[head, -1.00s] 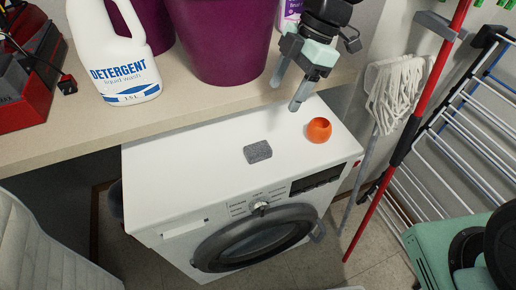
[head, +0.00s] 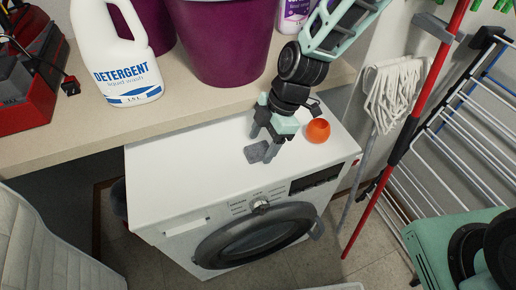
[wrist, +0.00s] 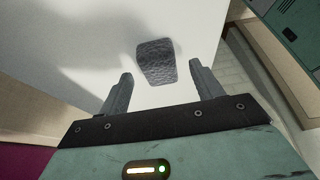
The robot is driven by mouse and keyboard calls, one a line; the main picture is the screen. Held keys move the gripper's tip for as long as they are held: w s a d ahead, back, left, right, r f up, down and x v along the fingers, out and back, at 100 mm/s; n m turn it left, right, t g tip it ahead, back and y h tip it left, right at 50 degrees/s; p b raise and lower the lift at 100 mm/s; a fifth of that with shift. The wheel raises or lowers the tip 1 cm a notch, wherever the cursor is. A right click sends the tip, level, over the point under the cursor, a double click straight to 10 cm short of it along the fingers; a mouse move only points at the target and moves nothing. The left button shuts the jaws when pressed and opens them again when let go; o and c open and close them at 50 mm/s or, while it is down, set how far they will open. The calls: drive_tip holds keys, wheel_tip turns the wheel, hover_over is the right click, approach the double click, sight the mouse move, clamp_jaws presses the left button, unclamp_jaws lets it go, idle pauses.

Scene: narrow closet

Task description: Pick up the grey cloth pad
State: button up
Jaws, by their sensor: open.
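The grey cloth pad (head: 256,152) lies flat on top of the white washing machine (head: 190,184). My gripper (head: 259,148) is just above it in the head view, pointing down, and its fingers partly cover the pad there. In the wrist view the pad (wrist: 156,62) lies beyond the fingertips, roughly in line with the gap between them. My gripper (wrist: 160,80) is open and empty in that view, with its two fingers wide apart. I cannot tell exactly how high the fingertips are above the machine.
An orange round cup (head: 318,130) stands on the machine close to the right of my gripper. Behind is a shelf (head: 190,115) with a detergent bottle (head: 128,60) and a purple bucket (head: 222,40). A mop (head: 397,95) and a drying rack (head: 470,140) stand at right.

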sight(260, 148)
drive_tip(key=shift+x, duration=0.95)
drive_tip(key=c, duration=1)
drive_tip(key=shift+c, duration=0.2)
drive_tip(key=shift+r, duration=0.15)
wheel_tip(260, 148, up, 10)
drive_tip(key=b, duration=0.1)
